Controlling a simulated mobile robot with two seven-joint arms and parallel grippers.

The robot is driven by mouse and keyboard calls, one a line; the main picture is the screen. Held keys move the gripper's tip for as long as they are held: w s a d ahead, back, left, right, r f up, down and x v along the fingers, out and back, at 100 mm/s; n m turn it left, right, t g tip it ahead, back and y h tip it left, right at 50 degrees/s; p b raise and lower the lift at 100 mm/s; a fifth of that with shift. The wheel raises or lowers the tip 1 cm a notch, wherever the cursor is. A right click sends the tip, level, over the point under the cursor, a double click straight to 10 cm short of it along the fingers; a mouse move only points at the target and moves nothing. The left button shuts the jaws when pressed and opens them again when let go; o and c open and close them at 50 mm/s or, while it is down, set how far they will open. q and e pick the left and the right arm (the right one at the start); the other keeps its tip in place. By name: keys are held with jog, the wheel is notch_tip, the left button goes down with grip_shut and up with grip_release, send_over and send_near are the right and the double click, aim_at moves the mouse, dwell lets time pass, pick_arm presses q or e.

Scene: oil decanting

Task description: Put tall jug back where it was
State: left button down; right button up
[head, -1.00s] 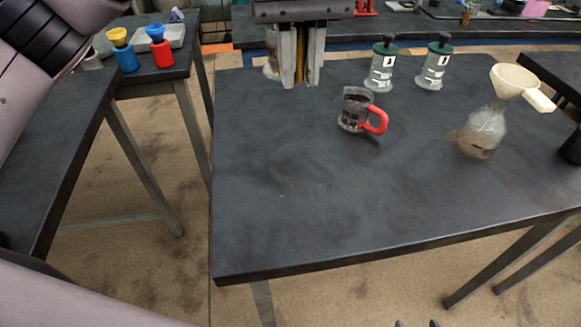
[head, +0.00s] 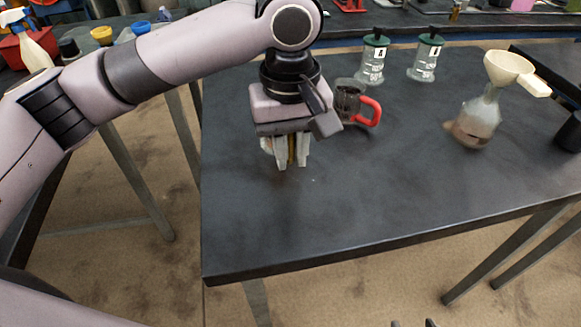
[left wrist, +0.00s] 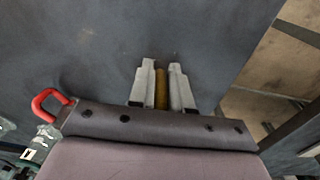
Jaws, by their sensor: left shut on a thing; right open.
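My left gripper (head: 290,160) is above the table, left of the red-handled jug. It is shut on a yellow-brown upright part, apparently the handle of the tall jug (head: 266,144). A pale bit of that jug shows left of the fingers; the rest is hidden. The left wrist view shows the yellow-brown part between the fingertips of my left gripper (left wrist: 161,85). I cannot tell whether the jug touches the table. Two dark tips at the bottom edge of the head view are my right gripper (head: 414,323), open and empty.
The red-handled jug (head: 348,98) stands partly behind my left gripper. Two green-topped bottles (head: 371,60) (head: 424,60) stand behind it. A flask (head: 475,118) with a cream funnel (head: 508,66) stands at right. The front of the dark table (head: 330,225) is clear.

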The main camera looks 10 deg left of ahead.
pick_arm(q)
notch_tip(320, 180, down, 4)
dwell(0.4)
jog(key=c, duration=1.1)
grip_release()
jog(key=shift+f, duration=0.1)
jog(key=shift+o, duration=0.2)
notch_tip(320, 180, up, 12)
jog(key=shift+s+r+p, duration=0.1)
jog(key=shift+r+p, duration=0.05)
jog(key=shift+p, duration=0.25)
